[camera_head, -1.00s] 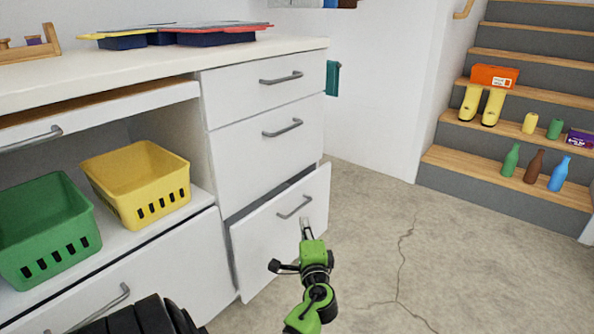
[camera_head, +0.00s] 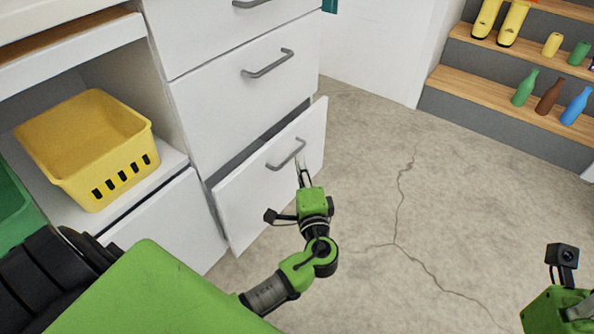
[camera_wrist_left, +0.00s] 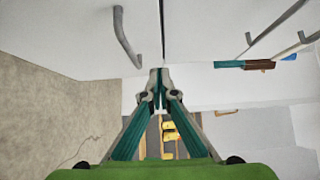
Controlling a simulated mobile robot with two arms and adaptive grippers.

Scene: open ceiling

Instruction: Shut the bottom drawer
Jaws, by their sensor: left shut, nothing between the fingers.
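The bottom drawer (camera_head: 250,195) is in the white cabinet at centre in the head view. It stands partly pulled out, with a dark gap above its front panel. Its grey bar handle (camera_head: 287,153) is near the top of the panel. My left gripper (camera_head: 300,162) is shut and empty, its tips in front of the panel, just below and right of the handle. Whether the tips touch the panel I cannot tell. The shut fingertips also show in the left wrist view (camera_wrist_left: 158,80). Of my right arm only a green part shows at the lower right; its fingers are out of frame.
The middle drawer (camera_head: 240,85) above is shut. A yellow basket (camera_head: 85,140) and part of a green basket (camera_head: 12,210) stand in the open shelf at left. Cracked concrete floor (camera_head: 365,180) is clear to the right. Wooden-topped stairs (camera_head: 470,85) hold bottles and yellow boots.

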